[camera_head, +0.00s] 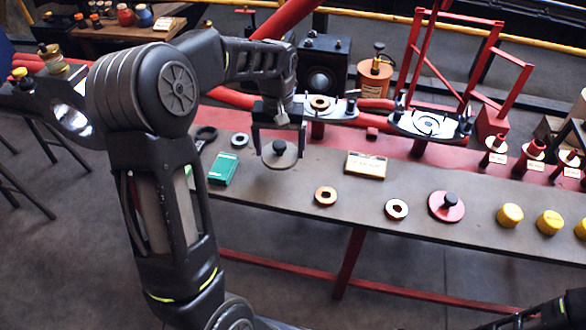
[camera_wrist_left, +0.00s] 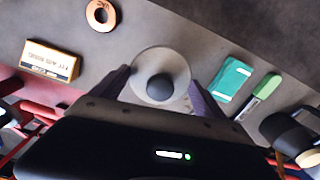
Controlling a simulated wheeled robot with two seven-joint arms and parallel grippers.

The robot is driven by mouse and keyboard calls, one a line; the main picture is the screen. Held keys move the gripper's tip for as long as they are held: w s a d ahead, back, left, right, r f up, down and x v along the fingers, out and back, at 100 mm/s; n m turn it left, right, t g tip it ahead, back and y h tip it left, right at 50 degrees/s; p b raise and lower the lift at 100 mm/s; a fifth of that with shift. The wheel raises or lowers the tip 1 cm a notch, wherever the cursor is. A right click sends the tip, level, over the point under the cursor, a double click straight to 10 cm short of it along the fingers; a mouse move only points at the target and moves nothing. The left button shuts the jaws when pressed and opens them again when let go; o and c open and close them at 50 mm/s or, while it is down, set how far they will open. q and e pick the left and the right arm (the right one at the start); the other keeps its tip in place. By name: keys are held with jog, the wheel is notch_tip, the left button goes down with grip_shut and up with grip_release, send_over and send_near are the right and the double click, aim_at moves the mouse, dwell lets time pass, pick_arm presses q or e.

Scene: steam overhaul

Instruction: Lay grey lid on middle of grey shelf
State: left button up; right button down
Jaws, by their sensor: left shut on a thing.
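The grey lid (camera_head: 280,158) is a round disc with a black knob on top. My left gripper (camera_head: 278,148) is shut on it, pointing down, with a finger on either side of the disc. The wrist view also shows the lid (camera_wrist_left: 160,62) face-on between the fingers, knob towards the camera. The lid is over the left part of a long grey shelf (camera_head: 300,182); I cannot tell whether it hangs just above or touches it. My right gripper is out of view; only a dark part of my right arm shows at the bottom right.
A green box (camera_head: 223,169) lies left of the lid, a labelled cream box (camera_head: 366,165) right of it. Copper rings (camera_head: 325,196), a red lid (camera_head: 446,206) and yellow caps (camera_head: 510,215) line the front edge. Bare surface lies between the lid and the cream box.

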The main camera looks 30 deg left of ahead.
aim_at(280, 143)
pick_arm(q)
jog(key=shift+f, duration=1.2)
jog(key=shift+f+b, duration=0.65)
jog(key=shift+f, duration=1.85)
jog(key=shift+f, duration=0.1)
jog(key=o, duration=2)
jog(key=shift+c, duration=0.2)
notch_tip(280, 143, up, 12)
jog(key=shift+r+p, duration=0.1)
jog(key=shift+p, duration=1.1)
